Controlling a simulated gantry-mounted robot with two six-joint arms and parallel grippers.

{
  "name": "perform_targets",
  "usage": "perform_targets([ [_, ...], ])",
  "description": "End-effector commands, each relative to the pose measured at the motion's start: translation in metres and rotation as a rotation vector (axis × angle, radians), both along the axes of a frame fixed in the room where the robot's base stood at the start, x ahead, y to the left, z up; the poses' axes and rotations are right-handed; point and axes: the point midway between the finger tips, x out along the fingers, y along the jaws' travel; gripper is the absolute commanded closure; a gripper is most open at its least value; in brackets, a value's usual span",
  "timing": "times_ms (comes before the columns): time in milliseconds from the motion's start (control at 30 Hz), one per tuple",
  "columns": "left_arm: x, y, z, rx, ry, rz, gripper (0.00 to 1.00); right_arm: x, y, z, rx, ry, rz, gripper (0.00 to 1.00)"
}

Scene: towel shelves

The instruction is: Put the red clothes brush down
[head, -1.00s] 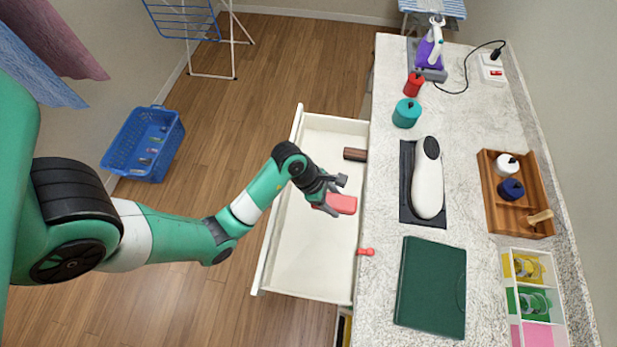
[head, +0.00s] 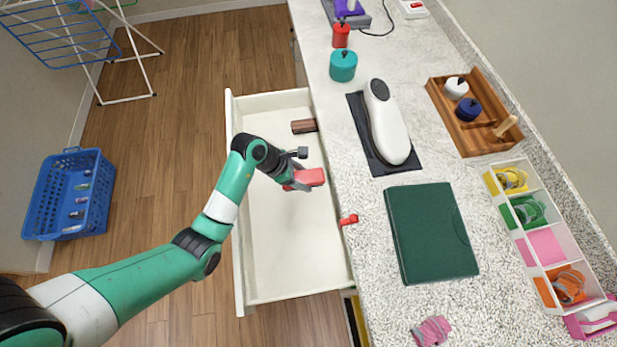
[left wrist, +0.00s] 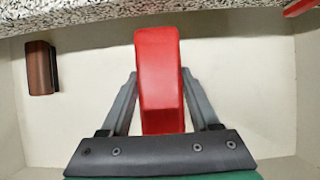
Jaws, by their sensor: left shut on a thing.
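The red clothes brush (head: 311,177) is in my left gripper (head: 298,178), over the open white drawer (head: 285,262). In the left wrist view the red brush (left wrist: 160,75) lies between the two grey fingers (left wrist: 160,100), which are shut on it. The drawer's pale floor shows beneath and around it; whether the brush touches the floor I cannot tell. A brown brush-like block (head: 304,126) lies in the drawer's far part, and it also shows at the left in the left wrist view (left wrist: 41,68). My right gripper is not in view.
On the counter are a dark green folder (head: 432,232), a white appliance on a black mat (head: 390,120) and a divided white box (head: 545,240). The drawer's near part is bare.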

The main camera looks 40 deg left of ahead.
Motion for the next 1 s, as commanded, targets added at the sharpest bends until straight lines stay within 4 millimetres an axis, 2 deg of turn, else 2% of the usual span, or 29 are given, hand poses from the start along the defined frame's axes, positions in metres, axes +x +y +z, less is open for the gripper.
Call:
perform_targets([
  [33, 0.008, 0.004, -0.019, -0.001, 0.002, 0.000, 0.90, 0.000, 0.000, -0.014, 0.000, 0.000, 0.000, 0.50],
  [200, 0.031, 0.013, -0.047, -0.001, 0.001, 0.000, 0.90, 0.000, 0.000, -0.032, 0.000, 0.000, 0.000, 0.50],
  [467, 0.040, 0.017, -0.055, 0.000, 0.000, -0.001, 0.90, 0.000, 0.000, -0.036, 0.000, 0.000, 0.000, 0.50],
  [700, 0.042, 0.019, -0.089, 0.000, 0.002, 0.000, 0.90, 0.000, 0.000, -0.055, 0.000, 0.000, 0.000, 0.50],
  [1000, 0.042, 0.019, -0.090, 0.001, 0.001, -0.001, 0.90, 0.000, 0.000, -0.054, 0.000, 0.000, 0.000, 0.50],
])
